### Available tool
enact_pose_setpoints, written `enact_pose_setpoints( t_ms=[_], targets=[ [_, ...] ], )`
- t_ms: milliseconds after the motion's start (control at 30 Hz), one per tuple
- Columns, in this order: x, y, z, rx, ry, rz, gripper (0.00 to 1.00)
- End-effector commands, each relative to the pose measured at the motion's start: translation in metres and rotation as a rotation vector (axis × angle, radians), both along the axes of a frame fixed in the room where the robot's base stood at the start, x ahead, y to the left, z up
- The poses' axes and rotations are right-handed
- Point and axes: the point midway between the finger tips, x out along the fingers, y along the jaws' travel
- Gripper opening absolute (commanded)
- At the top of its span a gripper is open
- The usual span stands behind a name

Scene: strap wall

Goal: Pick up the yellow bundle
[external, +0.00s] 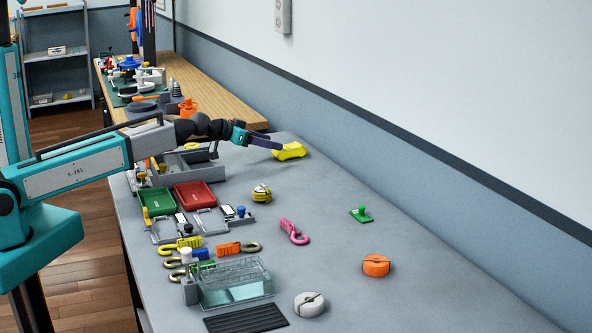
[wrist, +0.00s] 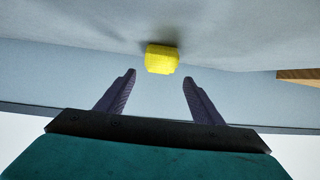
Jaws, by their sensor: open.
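A round yellow bundle with dark bands (external: 262,193) lies on the grey bench in the external view, in front of and apart from my gripper. My gripper (external: 277,146) is open and empty, low over the far part of the bench. A plain yellow, longish piece (external: 290,152) lies right at its fingertips; I cannot tell from the pictures whether they touch. In the wrist view this yellow piece (wrist: 162,59) shows just beyond the two spread fingers of my gripper (wrist: 159,76), roughly centred between them. The banded bundle does not show in the wrist view.
An orange roll (external: 376,265), a white roll (external: 309,304), a green knobbed piece (external: 361,213) and a pink hook (external: 294,232) lie on the bench. Red (external: 195,196) and green trays and a clear box (external: 234,282) line the left side. The wall bounds the right.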

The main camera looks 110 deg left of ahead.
Motion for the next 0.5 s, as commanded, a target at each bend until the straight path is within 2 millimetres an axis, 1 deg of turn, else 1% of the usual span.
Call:
enact_pose_setpoints(
  t_ms=[33, 233, 500],
  targets=[
    [0.004, 0.005, -0.002, 0.000, 0.000, 0.000, 0.61],
    [0.015, 0.018, -0.009, -0.001, 0.001, 0.000, 0.61],
    [0.021, 0.025, -0.014, 0.000, 0.000, 0.000, 0.61]
  ],
)
